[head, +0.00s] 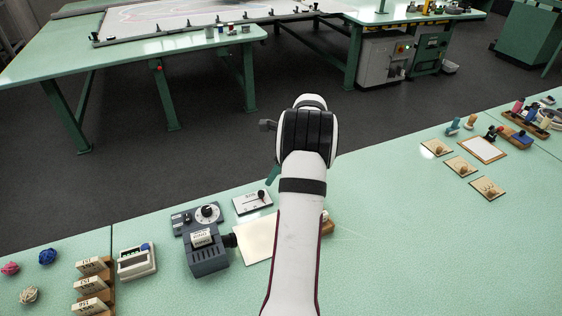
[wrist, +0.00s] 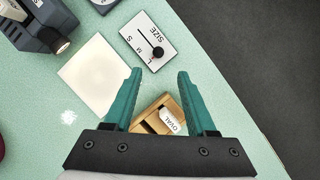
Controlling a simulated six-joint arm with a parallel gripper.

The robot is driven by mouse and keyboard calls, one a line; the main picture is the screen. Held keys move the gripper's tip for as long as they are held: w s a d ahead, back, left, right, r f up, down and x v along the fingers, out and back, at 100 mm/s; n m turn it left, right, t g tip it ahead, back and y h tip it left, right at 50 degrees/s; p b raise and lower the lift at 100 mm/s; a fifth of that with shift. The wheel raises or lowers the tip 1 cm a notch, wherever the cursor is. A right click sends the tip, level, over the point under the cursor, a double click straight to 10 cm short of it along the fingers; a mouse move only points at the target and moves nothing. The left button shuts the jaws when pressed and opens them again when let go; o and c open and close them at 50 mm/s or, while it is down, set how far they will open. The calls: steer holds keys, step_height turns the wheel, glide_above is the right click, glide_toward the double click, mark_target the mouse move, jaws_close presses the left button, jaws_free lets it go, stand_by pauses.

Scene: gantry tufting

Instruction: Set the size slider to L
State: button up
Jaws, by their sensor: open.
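The size slider (wrist: 136,38) is a pale plate with a dark slot, the word SIZE and the letters S, M and L. Its black round knob (wrist: 158,52) stands at the L end of the slot. In the head view the slider plate (head: 246,205) lies left of my arm, with the knob (head: 262,194) near its right end. My gripper (wrist: 160,72) is open and empty. Its teal fingertips point toward the L end of the plate, apart from the knob in the picture; their height above it is unclear. In the head view my arm mostly hides the gripper.
A blank cream sheet (wrist: 92,72) lies beside the slider. A wooden holder with an OVAL block (wrist: 168,120) sits below, between the fingers. A grey device (head: 207,259) and a dial box (head: 181,220) stand left of the slider. The bench edge is just beyond it.

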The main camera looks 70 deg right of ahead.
steer(key=v, duration=0.6)
steer(key=shift+r, duration=0.2)
steer(key=shift+s, duration=0.15)
steer(key=w+a+r+n+g+y, duration=0.1)
steer(key=w+a+r+n, duration=0.25)
steer(key=a, duration=0.55)
steer(key=w+a+r+n, duration=0.2)
steer(key=w+a+n, duration=0.25)
steer(key=a, duration=0.55)
steer(key=w+a+r+n+g+y, duration=0.1)
steer(key=w+a+r+n, duration=0.15)
steer(key=a+n, duration=0.45)
steer(key=s+a+n, duration=0.1)
steer(key=a+n, duration=0.2)
steer(key=a, duration=0.8)
steer(key=s+a+f+n+g, duration=0.2)
steer(key=s+a+f+n, duration=0.1)
steer(key=s+a+n, duration=0.9)
steer(key=s+a, duration=0.2)
steer(key=s, duration=0.1)
steer(key=shift+n+g, duration=0.3)
